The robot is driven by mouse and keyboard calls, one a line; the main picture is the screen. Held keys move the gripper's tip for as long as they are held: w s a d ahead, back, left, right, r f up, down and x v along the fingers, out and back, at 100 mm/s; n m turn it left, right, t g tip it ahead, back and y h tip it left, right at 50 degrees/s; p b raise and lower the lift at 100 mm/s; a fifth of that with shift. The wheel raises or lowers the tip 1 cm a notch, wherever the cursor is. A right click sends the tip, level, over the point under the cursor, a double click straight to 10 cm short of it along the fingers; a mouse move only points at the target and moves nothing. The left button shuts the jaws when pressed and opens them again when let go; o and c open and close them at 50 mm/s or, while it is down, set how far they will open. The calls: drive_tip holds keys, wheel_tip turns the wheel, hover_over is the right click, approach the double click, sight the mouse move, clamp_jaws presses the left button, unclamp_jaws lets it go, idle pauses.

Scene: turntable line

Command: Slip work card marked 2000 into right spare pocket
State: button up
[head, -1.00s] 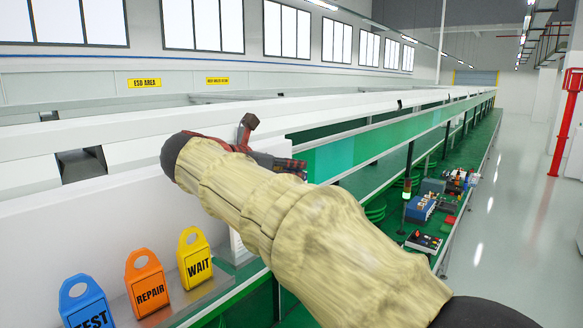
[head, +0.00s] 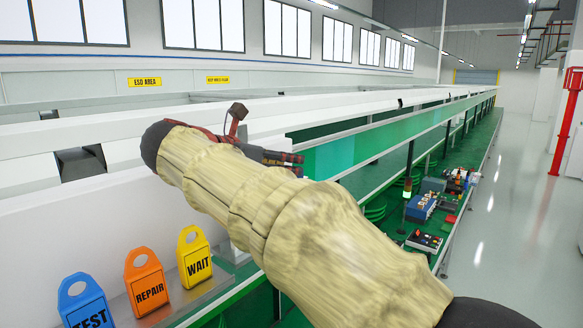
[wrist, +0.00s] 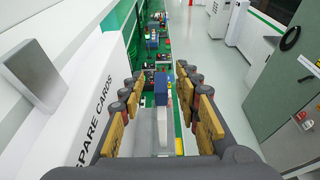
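My gripper (head: 297,163) is in the upper middle of the head view, beyond my pale-sleeved forearm and above the white panel. In the wrist view my gripper (wrist: 160,82) has its two yellow-padded fingers apart, with no card visible between them. A white panel lettered SPARE CARDS (wrist: 97,105) runs along the left of the wrist view, beside the left finger. No card marked 2000 can be made out, and no spare pocket opening is clearly visible.
Blue TEST (head: 86,305), orange REPAIR (head: 147,285) and yellow WAIT (head: 196,260) tags stand on a metal ledge at lower left. A green bench (head: 395,225) with several devices extends right. A grey slanted plate (wrist: 35,72) is at upper left in the wrist view.

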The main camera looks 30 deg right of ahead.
drive_tip(key=v, duration=0.9)
drive_tip(key=shift+s+a+r+b, duration=0.1)
drive_tip(key=shift+b, duration=0.2)
